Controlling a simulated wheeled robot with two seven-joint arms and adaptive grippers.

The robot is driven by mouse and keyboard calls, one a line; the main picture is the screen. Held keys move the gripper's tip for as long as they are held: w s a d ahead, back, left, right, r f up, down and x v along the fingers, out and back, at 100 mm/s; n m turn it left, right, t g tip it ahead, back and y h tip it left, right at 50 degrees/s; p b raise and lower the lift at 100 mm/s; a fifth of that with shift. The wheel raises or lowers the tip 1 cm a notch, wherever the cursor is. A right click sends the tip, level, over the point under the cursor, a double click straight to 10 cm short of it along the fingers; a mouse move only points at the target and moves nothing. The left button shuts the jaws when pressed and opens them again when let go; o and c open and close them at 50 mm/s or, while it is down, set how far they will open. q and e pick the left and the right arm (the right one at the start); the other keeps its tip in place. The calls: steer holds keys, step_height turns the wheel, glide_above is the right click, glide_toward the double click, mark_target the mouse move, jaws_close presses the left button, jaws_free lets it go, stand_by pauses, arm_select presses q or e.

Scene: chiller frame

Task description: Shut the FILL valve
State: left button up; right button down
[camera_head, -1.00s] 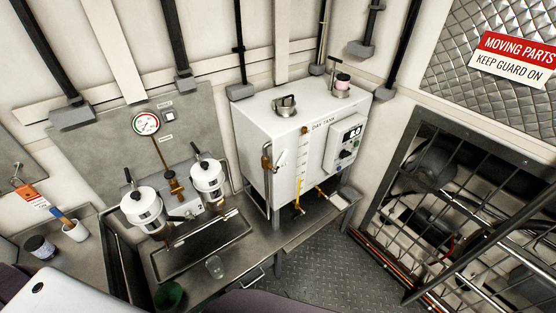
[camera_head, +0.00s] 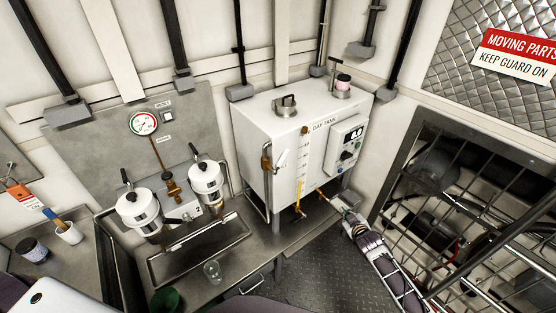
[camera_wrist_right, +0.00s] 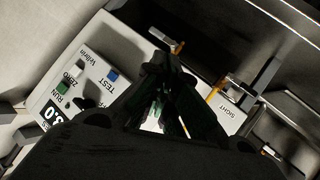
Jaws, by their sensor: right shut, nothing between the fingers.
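The white day tank (camera_head: 262,135) stands on a steel bench against the wall. I cannot read which one is marked FILL. My right gripper (camera_head: 340,203) is shut and empty, just right of that fitting; I cannot tell whether they touch. My left gripper is out of view.
The tank's control box (camera_head: 345,143) sits just above my right gripper. A barred guard (camera_head: 470,215) stands to the right. Patterned floor (camera_head: 315,265) lies open below the bench.

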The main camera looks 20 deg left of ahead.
steer(key=a+r+n+y, duration=0.2)
steer(key=a+r, duration=0.6)
steer(key=r, duration=0.1)
steer(key=n+y, duration=0.5)
glide_toward(281, 162)
steer(key=a, duration=0.2)
steer(key=s+r+n, duration=0.2)
steer(key=s+r, duration=0.3)
steer(key=r, duration=0.1)
steer(key=shift+s+a+t, duration=0.2)
steer(key=shift+a+t, duration=0.2)
steer(key=shift+w+a, duration=0.1)
steer(key=shift+a, duration=0.05)
steer(key=w+a+f+p, duration=0.1)
steer(key=w+a+f, duration=0.2)
steer(key=w, duration=0.6)
steer(key=shift+w+a+f, duration=0.4)
steer(key=shift+a, duration=0.2)
